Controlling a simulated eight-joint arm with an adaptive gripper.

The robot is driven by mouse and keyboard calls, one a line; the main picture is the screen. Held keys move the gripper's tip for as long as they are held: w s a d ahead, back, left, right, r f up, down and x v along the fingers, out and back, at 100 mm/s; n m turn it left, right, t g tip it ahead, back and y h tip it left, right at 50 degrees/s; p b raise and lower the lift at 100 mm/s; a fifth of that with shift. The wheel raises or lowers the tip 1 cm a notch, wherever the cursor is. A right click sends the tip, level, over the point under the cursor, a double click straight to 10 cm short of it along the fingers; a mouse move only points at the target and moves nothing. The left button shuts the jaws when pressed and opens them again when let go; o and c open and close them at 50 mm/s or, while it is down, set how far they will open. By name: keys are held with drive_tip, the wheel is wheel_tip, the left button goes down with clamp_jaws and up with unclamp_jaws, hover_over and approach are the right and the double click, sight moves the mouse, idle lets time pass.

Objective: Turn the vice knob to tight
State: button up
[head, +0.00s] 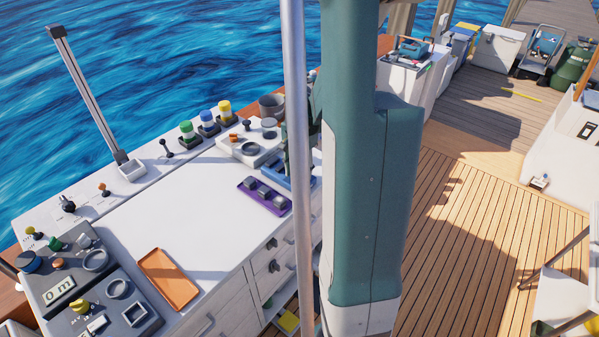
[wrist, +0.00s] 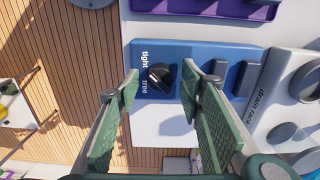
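The vice is a blue block (wrist: 205,55) with two dark grey jaws on its right side, seen in the wrist view. Its round black knob (wrist: 160,76) sits near the left end, beside the printed words "tight" and "free". I cannot tell for sure which word the knob points at. My gripper (wrist: 160,84) is open, its two green fingers on either side of the knob in the picture, apart from it as far as I can see. In the head view the blue vice (head: 268,168) shows only partly, and my arm hides the knob.
A purple tray (head: 264,196) with grey pieces lies close beside the vice. An orange tray (head: 168,279) and several knobs and levers are further along the white counter (head: 190,215). The counter's middle is clear.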

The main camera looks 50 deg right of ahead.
sight(299, 172)
wheel_tip(299, 172, up, 12)
drive_tip(key=shift+f, duration=0.15)
idle(0.6)
drive_tip(key=shift+a, duration=0.1)
idle(0.5)
drive_tip(key=w+a+r+n+t, duration=0.15)
drive_tip(key=a+r+n, duration=0.25)
drive_tip(key=a, duration=0.7)
drive_tip(key=s+a+r+n+t, duration=0.1)
drive_tip(key=a+n, duration=0.3)
drive_tip(key=a, duration=0.6)
drive_tip(key=s+a+r+n+t, duration=0.2)
drive_tip(key=s+a+n, duration=0.2)
drive_tip(key=a, duration=0.7)
drive_tip(key=s+a+r+n+t, duration=0.1)
drive_tip(key=a+n, duration=0.4)
drive_tip(key=a, duration=0.5)
drive_tip(key=shift+s+a+r+n+t, duration=0.25)
drive_tip(key=shift+s+a+n+t, duration=0.15)
drive_tip(key=shift+s+t, duration=0.35)
drive_tip(key=shift+w, duration=0.1)
drive_tip(key=shift+c, duration=0.3)
